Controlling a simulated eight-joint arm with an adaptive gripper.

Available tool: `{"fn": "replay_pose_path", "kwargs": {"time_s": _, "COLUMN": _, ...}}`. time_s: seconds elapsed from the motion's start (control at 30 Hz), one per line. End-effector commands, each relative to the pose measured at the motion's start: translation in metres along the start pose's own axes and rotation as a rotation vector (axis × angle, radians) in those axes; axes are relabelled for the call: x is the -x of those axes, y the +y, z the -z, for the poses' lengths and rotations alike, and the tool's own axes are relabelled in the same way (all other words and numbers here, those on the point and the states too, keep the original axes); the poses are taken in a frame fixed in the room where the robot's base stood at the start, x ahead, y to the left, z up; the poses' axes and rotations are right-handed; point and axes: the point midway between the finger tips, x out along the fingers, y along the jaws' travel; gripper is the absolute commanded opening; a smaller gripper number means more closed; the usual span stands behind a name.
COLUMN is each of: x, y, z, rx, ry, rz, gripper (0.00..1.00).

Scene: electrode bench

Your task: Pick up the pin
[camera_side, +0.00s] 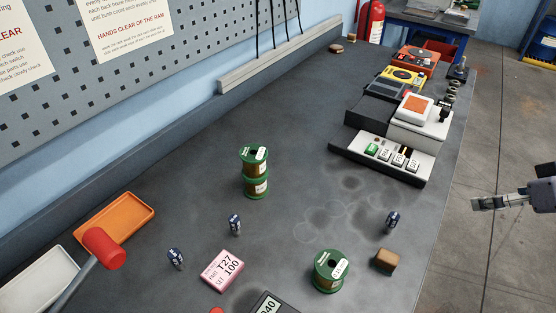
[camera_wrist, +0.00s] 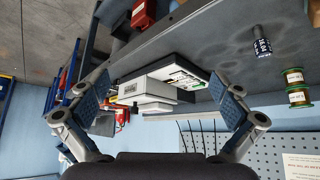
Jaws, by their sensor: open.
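Three short dark-blue cylinders with white lettering stand on the grey bench in the side view: one at front left (camera_side: 176,259), one near the middle (camera_side: 235,224), and one by the right edge (camera_side: 392,222). They look like the pins; I cannot tell which one is meant. One labelled cylinder also shows at upper right in the wrist view (camera_wrist: 262,44). My gripper (camera_side: 478,203) is at the right of the side view, off the bench edge and apart from all cylinders. In the wrist view its fingers (camera_wrist: 160,82) are spread wide with nothing held between them.
A brown block (camera_side: 387,260) and a green spool (camera_side: 332,271) are near the right-hand cylinder. Stacked spools (camera_side: 255,172) stand mid-bench. A grey-white device with a labelled rack (camera_side: 395,155) stands farther back. A pink card (camera_side: 222,270), orange tray (camera_side: 115,220) and red mallet (camera_side: 104,247) are left.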

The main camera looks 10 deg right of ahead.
Motion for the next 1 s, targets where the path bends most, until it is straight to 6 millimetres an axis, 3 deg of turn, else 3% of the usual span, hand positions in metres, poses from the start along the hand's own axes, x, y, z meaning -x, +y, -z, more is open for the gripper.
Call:
{"fn": "replay_pose_path", "kwargs": {"time_s": 0.07, "x": 0.000, "y": 0.000, "z": 0.000, "rx": -0.001, "ry": 0.000, "rz": 0.000, "gripper": 0.97}}
{"fn": "replay_pose_path", "kwargs": {"time_s": 0.23, "x": 0.000, "y": 0.000, "z": 0.000, "rx": -0.001, "ry": -0.001, "rz": 0.000, "gripper": 0.48}}
{"fn": "replay_pose_path", "kwargs": {"time_s": 0.67, "x": 0.001, "y": -0.003, "z": 0.004, "rx": 0.018, "ry": -0.005, "rz": 0.005, "gripper": 0.46}}
{"fn": "replay_pose_path", "kwargs": {"time_s": 0.83, "x": 0.007, "y": -0.022, "z": 0.035, "rx": 0.161, "ry": -0.043, "rz": 0.041, "gripper": 0.46}}
{"fn": "replay_pose_path", "kwargs": {"time_s": 1.0, "x": 0.012, "y": -0.060, "z": 0.083, "rx": 0.411, "ry": -0.100, "rz": 0.103, "gripper": 0.46}}
